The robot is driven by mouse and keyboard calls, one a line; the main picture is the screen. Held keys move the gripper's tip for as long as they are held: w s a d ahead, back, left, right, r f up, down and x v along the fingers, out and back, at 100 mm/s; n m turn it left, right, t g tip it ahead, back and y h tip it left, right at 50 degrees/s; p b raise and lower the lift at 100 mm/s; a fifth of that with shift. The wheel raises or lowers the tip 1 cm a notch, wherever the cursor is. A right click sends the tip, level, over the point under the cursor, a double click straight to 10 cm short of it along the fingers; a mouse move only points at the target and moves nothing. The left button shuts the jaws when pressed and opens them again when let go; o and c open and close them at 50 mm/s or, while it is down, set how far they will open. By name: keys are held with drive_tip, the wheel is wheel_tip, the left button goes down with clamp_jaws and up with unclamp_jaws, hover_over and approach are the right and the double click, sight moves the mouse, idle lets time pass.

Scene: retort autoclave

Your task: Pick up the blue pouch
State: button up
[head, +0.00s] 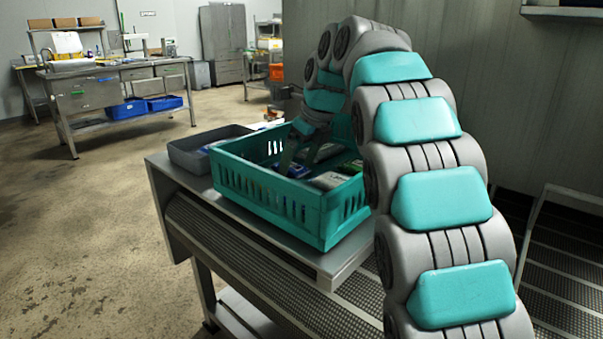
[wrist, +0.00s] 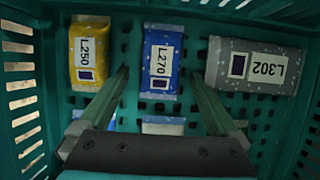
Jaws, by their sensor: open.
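The blue pouch (wrist: 148,90) lies in the teal crate (head: 262,198), with a white label reading L270. In the wrist view my gripper (wrist: 160,78) is open, with one finger on each side of the pouch's near part and nothing held. I cannot tell how far above the pouch the fingertips are. In the head view my gripper (head: 308,154) reaches down into the crate. Blue shows in the crate there, but I cannot tell whether it is this pouch.
A yellow pouch (wrist: 87,72) labelled L250 lies left of it and a grey pouch (wrist: 230,78) labelled L302 right. A silver item (wrist: 163,128) and a bit of blue are partly hidden by my gripper. A dark grey bin (head: 186,158) stands behind the crate.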

drive_tip(key=shift+f, duration=0.1)
drive_tip(key=shift+w, duration=0.1)
clamp_jaws()
idle(0.7)
